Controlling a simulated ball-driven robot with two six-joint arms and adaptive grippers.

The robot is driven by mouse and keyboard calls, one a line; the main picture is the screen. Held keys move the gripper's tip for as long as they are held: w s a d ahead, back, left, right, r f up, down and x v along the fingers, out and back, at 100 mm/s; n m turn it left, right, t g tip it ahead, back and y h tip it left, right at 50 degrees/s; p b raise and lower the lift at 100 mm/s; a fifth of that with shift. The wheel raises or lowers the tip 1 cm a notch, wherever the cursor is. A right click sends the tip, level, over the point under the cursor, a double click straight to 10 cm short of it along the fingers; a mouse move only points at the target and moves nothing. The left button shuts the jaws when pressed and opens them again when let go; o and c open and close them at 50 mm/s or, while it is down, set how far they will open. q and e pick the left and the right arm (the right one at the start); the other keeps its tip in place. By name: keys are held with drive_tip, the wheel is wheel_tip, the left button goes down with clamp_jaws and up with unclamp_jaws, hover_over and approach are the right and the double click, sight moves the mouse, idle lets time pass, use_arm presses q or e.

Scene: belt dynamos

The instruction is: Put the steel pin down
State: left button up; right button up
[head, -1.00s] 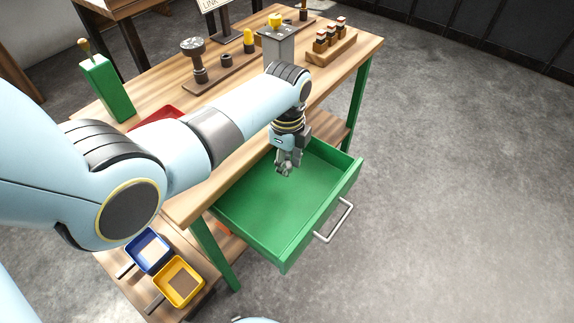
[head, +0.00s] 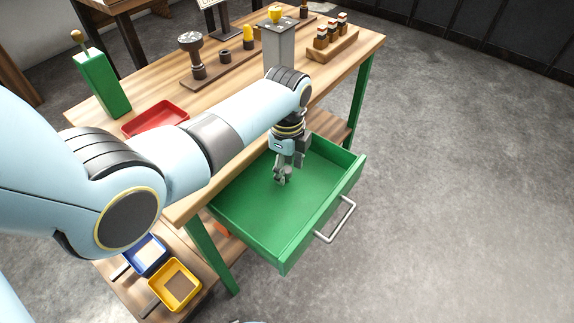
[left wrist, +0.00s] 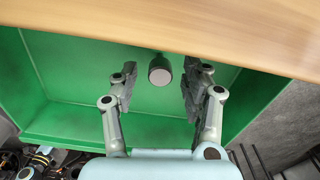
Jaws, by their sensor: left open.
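The steel pin (left wrist: 160,70) shows in the left wrist view as a short grey cylinder, seen nearly end-on, between and just beyond my open fingertips. My left gripper (head: 282,178) hangs pointing down inside the open green drawer (head: 240,213). Its two fingers (left wrist: 158,88) stand apart in the left wrist view, with a gap on each side of the pin. In the head view I cannot make out the pin apart from the fingers. I cannot tell whether the pin touches the drawer floor. My right gripper is not in view.
The wooden bench top (head: 150,87) lies above and behind the drawer. A red tray (head: 155,118), a green block (head: 103,84) and a grey post (head: 279,50) stand on it. Yellow (head: 175,285) and blue (head: 146,255) trays sit on the lower shelf. The drawer's floor is otherwise clear.

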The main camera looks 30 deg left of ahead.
sight(287, 169)
use_arm(q)
wheel_tip(287, 169, up, 12)
drive_tip(key=p, duration=0.3)
drive_tip(key=shift+r, duration=0.15)
idle(0.4)
